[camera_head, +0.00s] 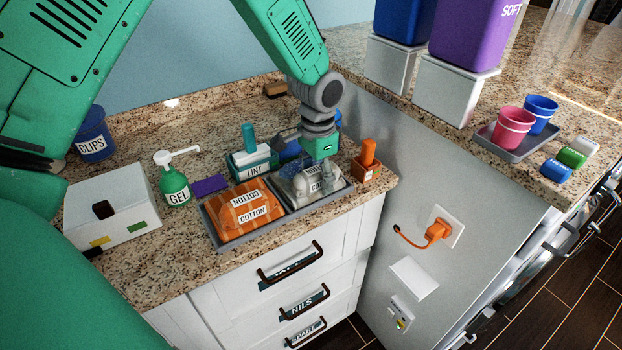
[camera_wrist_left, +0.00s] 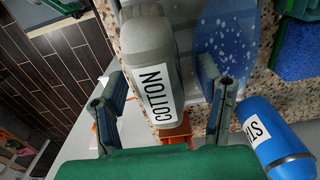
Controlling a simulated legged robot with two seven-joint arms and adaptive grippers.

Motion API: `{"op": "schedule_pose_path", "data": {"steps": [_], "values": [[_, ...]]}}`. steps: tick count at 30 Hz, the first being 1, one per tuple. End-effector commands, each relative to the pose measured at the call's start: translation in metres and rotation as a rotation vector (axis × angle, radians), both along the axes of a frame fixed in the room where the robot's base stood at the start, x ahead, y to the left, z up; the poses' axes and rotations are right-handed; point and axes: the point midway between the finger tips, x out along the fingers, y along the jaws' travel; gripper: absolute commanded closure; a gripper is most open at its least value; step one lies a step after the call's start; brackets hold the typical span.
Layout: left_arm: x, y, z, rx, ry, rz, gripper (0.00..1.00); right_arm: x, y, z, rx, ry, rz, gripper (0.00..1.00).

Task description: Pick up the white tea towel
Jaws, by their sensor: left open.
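The white tea towel (camera_head: 300,186) looks like a pale grey-white folded bundle with a COTTON label, lying in the right part of a grey tray (camera_head: 232,243) on the counter. My left gripper (camera_head: 306,170) is over it and hides part of it. In the left wrist view the towel (camera_wrist_left: 147,48) lies between the two spread fingers of the open left gripper (camera_wrist_left: 160,88). I cannot tell whether the fingers touch it. My right gripper is not in view.
An orange bundle labelled COTTON (camera_head: 243,208) lies left in the tray. A LINT box (camera_head: 252,164), an orange-topped holder (camera_head: 367,168), a green GEL pump bottle (camera_head: 174,182) and a white box (camera_head: 112,207) stand around. A blue bottle (camera_wrist_left: 275,135) is near the right finger.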

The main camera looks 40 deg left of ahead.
Motion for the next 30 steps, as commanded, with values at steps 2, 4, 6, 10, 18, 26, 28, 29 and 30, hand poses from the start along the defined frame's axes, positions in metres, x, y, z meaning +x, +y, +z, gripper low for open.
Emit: {"op": "schedule_pose_path", "data": {"steps": [2, 4, 6, 10, 18, 26, 28, 29, 30], "values": [[0.0, 0.0, 0.0, 0.0, 0.0, 0.0, 0.43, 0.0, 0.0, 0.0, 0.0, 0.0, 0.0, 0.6], [0.0, 0.001, 0.0, 0.0, 0.0, 0.0, 0.68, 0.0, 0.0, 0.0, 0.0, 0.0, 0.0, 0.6], [0.0, 0.001, 0.0, 0.0, 0.0, 0.0, 0.92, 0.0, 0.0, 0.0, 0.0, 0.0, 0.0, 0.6], [0.0, 0.001, 0.0, -0.001, 0.0, 0.0, 0.94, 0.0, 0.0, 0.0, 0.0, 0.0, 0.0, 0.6], [0.001, 0.001, 0.009, 0.0, -0.001, 0.0, 0.94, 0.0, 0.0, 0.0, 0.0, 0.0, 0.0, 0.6], [0.001, 0.001, 0.059, -0.001, -0.005, 0.0, 0.94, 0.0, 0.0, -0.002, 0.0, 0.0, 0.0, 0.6], [0.001, 0.001, 0.073, -0.001, -0.004, 0.0, 0.94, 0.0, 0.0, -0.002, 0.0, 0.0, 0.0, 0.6], [0.001, 0.001, 0.077, -0.001, -0.003, 0.0, 0.94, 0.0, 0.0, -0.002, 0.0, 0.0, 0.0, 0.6], [0.001, 0.001, 0.083, -0.001, -0.003, 0.001, 0.94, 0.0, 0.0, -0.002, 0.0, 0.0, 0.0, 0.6]]}}
